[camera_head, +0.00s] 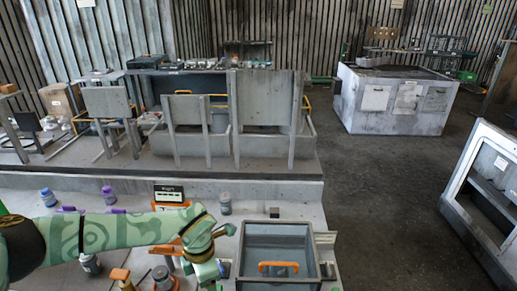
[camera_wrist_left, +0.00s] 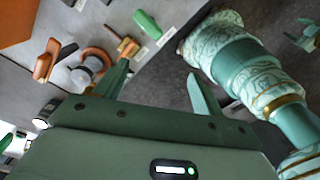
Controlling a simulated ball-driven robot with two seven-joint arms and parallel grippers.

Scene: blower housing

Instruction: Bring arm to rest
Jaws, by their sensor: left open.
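My left arm (camera_head: 115,232), pale green with a swirl pattern, reaches in from the left over the near workbench in the head view. It bends down at a joint near the middle of the bench. My left gripper is open and empty in the left wrist view (camera_wrist_left: 158,80), its two green fingers apart. Grey bench surface and dark floor show beyond the fingers. A patterned green arm link of mine (camera_wrist_left: 245,65) fills the right of that view. My right gripper does not show.
On the near bench a grey open bin (camera_head: 242,262) with an orange handle stands right of my arm. Several bottles, including a grey one (camera_head: 225,204), stand around the arm. An orange-handled tool (camera_wrist_left: 126,45) lies near my left fingers. Open floor (camera_head: 395,200) lies to the right.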

